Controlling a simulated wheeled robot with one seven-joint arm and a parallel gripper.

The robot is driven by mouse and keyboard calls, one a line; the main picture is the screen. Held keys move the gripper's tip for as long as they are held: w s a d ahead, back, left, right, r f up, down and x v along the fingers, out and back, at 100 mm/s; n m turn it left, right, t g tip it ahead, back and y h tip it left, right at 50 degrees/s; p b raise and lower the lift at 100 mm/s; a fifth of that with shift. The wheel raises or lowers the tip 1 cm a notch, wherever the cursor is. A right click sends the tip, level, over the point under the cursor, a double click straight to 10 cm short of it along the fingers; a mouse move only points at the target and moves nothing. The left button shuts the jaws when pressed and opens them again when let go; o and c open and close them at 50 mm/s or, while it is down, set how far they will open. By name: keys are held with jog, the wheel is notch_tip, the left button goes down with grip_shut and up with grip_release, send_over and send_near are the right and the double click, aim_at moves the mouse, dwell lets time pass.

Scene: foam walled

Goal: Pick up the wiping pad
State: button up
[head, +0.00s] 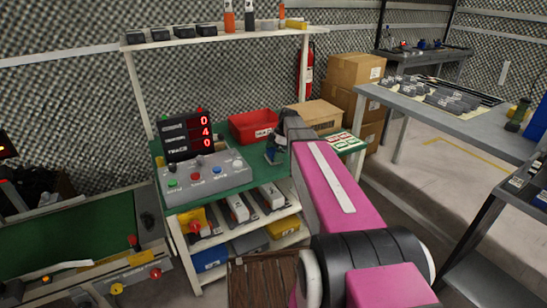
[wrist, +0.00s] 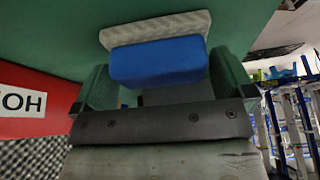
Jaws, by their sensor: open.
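The wiping pad (wrist: 157,60) is a blue block with a pale grey ribbed layer along its far side. In the wrist view it rests against the green bench top (wrist: 60,35). My gripper (wrist: 165,88) is open, with one green finger on each side of the pad. The blue part lies between the fingertips, with a small gap visible at least on the left. In the head view my gripper (head: 274,150) is low over the green bench, right of the button panel. The pad is too small and covered to make out there.
A red bin (head: 254,127) stands close behind my gripper, and its red side fills the left of the wrist view. A grey button panel (head: 205,178) and a red-digit display (head: 188,134) stand to the left.

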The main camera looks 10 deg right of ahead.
aim_at(270, 152)
jog(key=shift+f, duration=0.15)
jog(key=c, duration=0.5)
jog(key=shift+c, duration=0.2)
jog(key=shift+r, duration=0.8)
notch_tip(270, 152, up, 3)
jog(key=shift+f, duration=0.1)
jog(key=s+a+r, duration=0.5)
jog(key=a+r, duration=0.1)
jog(key=a, duration=0.4)
jog(key=shift+a+r, duration=0.3)
jog(key=shift+a, duration=0.05)
